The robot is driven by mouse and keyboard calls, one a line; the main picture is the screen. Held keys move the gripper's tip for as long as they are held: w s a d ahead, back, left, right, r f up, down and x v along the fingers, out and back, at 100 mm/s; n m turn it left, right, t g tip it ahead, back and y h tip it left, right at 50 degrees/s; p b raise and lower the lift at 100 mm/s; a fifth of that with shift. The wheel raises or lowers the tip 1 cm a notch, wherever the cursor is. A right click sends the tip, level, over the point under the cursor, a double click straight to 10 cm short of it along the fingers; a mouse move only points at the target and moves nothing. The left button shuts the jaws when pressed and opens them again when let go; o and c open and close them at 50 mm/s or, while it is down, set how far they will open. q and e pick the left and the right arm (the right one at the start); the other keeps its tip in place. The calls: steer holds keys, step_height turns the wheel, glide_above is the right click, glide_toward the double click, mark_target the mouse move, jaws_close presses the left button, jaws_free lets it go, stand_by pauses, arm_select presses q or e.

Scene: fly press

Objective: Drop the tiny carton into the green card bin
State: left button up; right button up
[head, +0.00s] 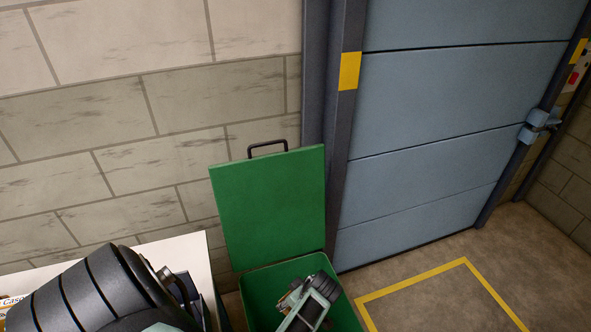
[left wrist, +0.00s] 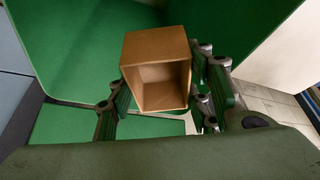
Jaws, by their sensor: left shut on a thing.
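The green card bin (head: 257,283) stands at the bottom middle of the head view, its lid (head: 268,205) raised against the wall. My left gripper (head: 312,300) is over the bin's opening. In the left wrist view, my left gripper (left wrist: 162,92) is shut on the tiny carton (left wrist: 155,48), a small brown box with its open side facing the camera. Green bin walls (left wrist: 75,40) show behind and around the carton. The bin's floor contents are unclear. My right gripper is out of view.
A white-topped table (head: 185,252) stands left of the bin, with a partly seen printed packet (head: 8,302) at the left edge. A blue-grey shutter door (head: 440,130) is to the right. The floor (head: 500,260) with yellow marking lines (head: 415,280) is clear.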

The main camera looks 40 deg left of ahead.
arm_select(q)
step_height(320, 180, down, 4)
steer(key=b, duration=0.3)
steer(key=shift+f, duration=0.15)
steer(key=o, duration=1)
